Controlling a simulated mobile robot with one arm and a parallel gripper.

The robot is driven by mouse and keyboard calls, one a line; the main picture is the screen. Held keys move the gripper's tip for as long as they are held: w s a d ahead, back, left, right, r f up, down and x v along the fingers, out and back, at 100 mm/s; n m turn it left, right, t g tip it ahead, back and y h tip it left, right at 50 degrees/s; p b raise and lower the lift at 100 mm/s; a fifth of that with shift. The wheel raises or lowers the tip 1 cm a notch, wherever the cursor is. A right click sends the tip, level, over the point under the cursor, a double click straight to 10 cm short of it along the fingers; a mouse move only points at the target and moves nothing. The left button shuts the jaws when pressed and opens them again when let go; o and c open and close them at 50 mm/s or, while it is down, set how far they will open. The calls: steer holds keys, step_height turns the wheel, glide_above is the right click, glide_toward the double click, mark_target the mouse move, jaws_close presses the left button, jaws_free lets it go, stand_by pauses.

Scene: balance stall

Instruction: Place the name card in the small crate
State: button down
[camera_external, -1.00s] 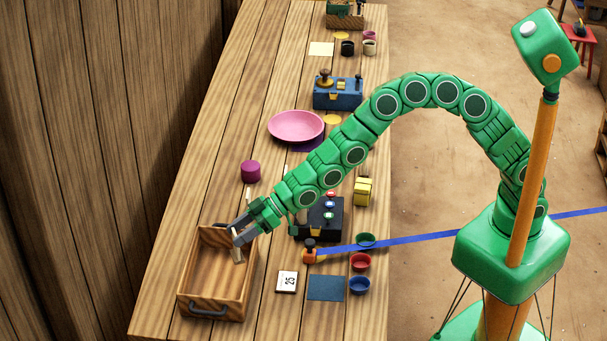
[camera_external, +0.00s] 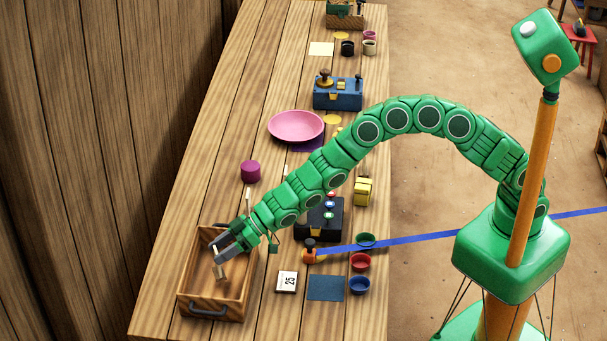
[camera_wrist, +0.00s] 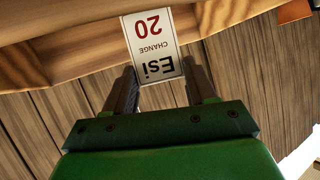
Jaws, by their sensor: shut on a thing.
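My gripper is shut on the card's edge. In the camera outside, my gripper (camera_external: 218,247) is over the open wooden small crate (camera_external: 238,312), with the card seen nearly edge-on. The crate has a grey handle on its near side, and its wall (camera_wrist: 75,60) passes behind the card in the wrist view. Whether the card touches the crate floor is unclear.
A purple cylinder (camera_external: 250,171) stands beyond the crate. A "25" card (camera_external: 287,282), a dark blue mat (camera_external: 326,288) and several small bowls lie to its right. A black box (camera_external: 325,226) sits under my arm. A pink plate (camera_external: 296,126) is farther back.

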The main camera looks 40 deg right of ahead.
steer(key=shift+f, duration=1.65)
steer(key=shift+c, duration=1.6)
jaws_free()
steer(key=shift+d+r, duration=0.5)
steer(key=v, duration=1)
steer(key=shift+s+d, duration=0.25)
steer(key=shift+d, duration=0.1)
